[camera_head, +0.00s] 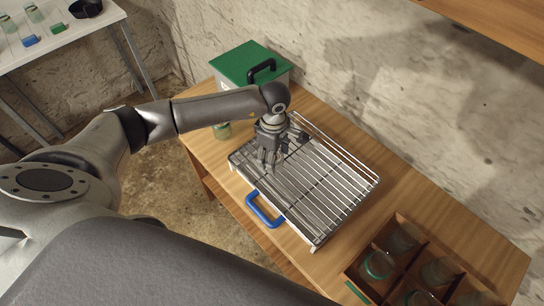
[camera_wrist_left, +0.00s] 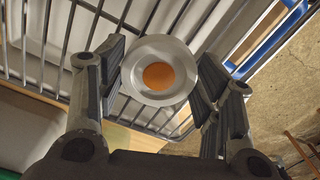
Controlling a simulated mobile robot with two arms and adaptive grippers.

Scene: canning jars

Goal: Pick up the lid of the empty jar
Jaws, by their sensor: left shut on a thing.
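My left gripper (camera_head: 268,158) is over the far left part of the wire rack (camera_head: 335,172), fingers pointing down. In the left wrist view my left gripper (camera_wrist_left: 160,82) is shut on a round, pale lid (camera_wrist_left: 158,50) with an orange centre, with a finger on either side. The rack's bars show behind the lid; I cannot tell whether it touches them. The lid is hard to make out in the head view. A glass jar (camera_head: 222,131) stands left of the rack, partly hidden by my arm. I cannot tell which jar is empty. My right gripper is not in view.
A blue handle (camera_head: 265,211) sticks out at the rack's front. A green-lidded box (camera_head: 246,62) stands behind, against the wall. A wooden crate (camera_head: 398,220) with several jars stands at the right. A white table (camera_head: 60,50) with jars is at the far left.

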